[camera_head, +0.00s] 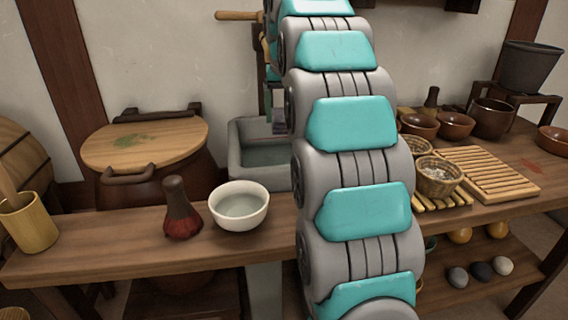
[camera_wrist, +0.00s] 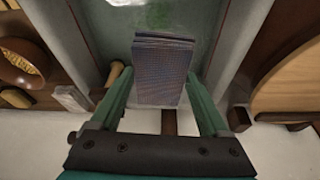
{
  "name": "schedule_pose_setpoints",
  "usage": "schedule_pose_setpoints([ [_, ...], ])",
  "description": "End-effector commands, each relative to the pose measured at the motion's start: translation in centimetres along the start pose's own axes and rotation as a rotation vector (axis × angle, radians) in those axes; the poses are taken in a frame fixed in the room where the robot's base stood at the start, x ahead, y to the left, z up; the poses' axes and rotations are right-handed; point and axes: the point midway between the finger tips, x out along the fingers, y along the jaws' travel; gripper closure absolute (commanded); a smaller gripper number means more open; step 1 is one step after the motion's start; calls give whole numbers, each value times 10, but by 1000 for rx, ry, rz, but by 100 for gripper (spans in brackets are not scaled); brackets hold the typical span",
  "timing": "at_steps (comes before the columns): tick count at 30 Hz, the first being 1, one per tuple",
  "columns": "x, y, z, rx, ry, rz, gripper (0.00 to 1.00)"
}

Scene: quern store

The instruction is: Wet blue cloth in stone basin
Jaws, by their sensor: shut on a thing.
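My gripper (camera_wrist: 160,78) is shut on the folded blue cloth (camera_wrist: 160,62), which looks blue-grey with a fine check in the wrist view. The cloth stands out beyond the green fingers, over the stone basin (camera_wrist: 240,38) and its greenish water. Whether the cloth touches the water I cannot tell. In the head view the stone basin (camera_head: 234,158) stands behind the bench, with water inside. My arm hides its right part, and the gripper and cloth are mostly hidden there too.
A wooden-lidded vat (camera_head: 146,142) is left of the basin. Baskets (camera_head: 438,178), a slatted rack (camera_head: 490,172) and brown bowls (camera_head: 455,126) stand to the right.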

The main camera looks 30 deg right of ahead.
Motion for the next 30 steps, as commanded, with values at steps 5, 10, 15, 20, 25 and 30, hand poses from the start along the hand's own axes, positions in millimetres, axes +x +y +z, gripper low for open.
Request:
schedule_pose_setpoints([
  [5, 0, 0, 0, 0, 0, 0, 65],
  [10, -1, 0, -1, 0, 1, 0, 65],
  [15, -10, 0, -4, 0, -1, 0, 65],
  [20, -24, 0, -9, 0, 3, 0, 65],
  [25, -38, 0, -13, 0, 4, 0, 65],
  [30, -38, 0, -12, 0, 0, 0, 65],
])
